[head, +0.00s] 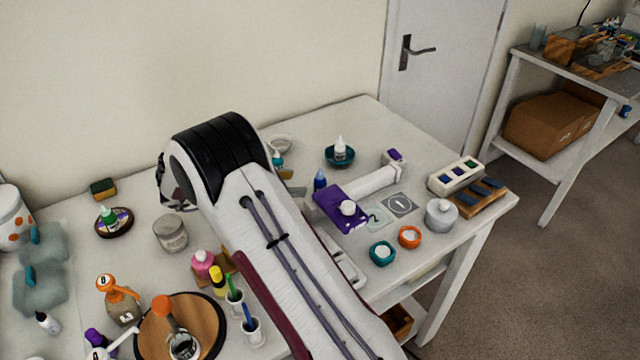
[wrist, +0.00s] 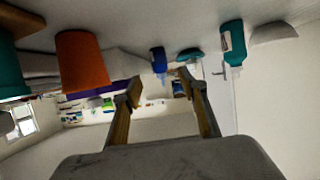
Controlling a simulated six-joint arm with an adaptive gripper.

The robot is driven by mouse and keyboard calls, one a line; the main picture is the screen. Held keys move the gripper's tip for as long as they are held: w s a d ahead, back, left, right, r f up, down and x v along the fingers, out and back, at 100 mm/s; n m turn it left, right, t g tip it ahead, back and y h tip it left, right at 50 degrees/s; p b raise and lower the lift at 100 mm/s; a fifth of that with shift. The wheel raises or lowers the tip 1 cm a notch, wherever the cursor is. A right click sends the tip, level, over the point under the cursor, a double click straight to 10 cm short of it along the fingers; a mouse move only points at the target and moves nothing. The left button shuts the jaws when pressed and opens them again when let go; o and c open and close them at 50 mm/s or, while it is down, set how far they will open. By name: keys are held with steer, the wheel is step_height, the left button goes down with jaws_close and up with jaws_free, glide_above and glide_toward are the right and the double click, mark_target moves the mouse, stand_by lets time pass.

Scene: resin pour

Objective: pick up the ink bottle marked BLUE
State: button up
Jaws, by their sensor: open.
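A small dark blue bottle (head: 320,181) stands on the table just right of my arm in the head view. It also shows in the wrist view (wrist: 158,60), beyond and between my fingertips, hanging from the top because that view is upside down. I cannot read its label. My gripper (wrist: 160,84) is open and empty, with the bottle apart from both fingers. A teal bottle (head: 277,160) stands behind my arm; a teal bottle also shows in the wrist view (wrist: 232,45), right of the fingers.
A white bottle sits in a teal dish (head: 340,160). A purple box (head: 340,212), an orange cup (head: 409,237), a teal cup (head: 382,254) and a grey lidded pot (head: 441,214) stand to the right. In the wrist view an orange cup (wrist: 82,60) is at left.

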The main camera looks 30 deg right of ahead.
mark_target(315, 182)
steer(key=shift+x, duration=1.3)
steer(key=shift+d, duration=0.15)
steer(key=shift+x, duration=2.5)
steer(key=shift+r, duration=0.15)
steer(key=c, duration=1.2)
